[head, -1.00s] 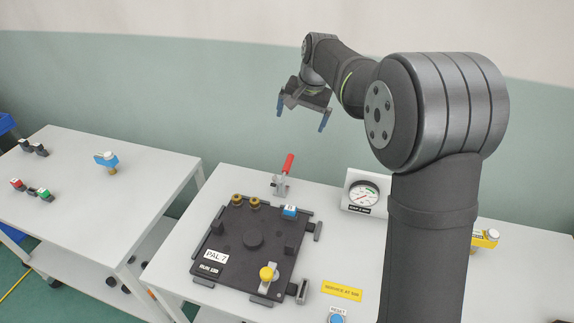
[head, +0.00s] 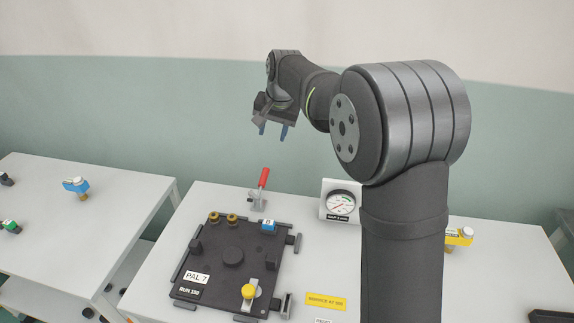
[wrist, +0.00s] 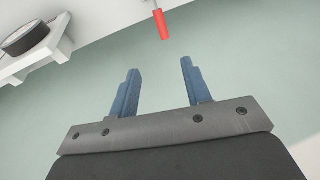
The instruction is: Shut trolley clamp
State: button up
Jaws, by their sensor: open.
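The clamp with a red handle (head: 264,178) stands at the back edge of the white trolley top, behind the black pallet plate (head: 215,277). Its handle points up, leaning slightly right. My gripper (head: 273,132) hangs above and slightly right of the handle in the head view, apart from it. In the wrist view, the two blue fingers of my gripper (wrist: 160,70) are spread with nothing between them. The red handle (wrist: 161,24) shows beyond the fingertips there, at the top; the clamp's base is mostly out of that view.
A dial gauge (head: 340,203) stands right of the clamp. The plate carries brass fittings, a blue block (head: 268,226) and a yellow knob (head: 248,292). A yellow label (head: 326,302) lies to the right. Another white table (head: 90,205) stands left, across a gap.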

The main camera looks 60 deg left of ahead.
jog(key=t+y, duration=0.1)
send_near(264, 176)
jog(key=x, duration=0.9)
jog(key=shift+a+f, duration=0.1)
jog(key=shift+f, duration=0.15)
grip_shut()
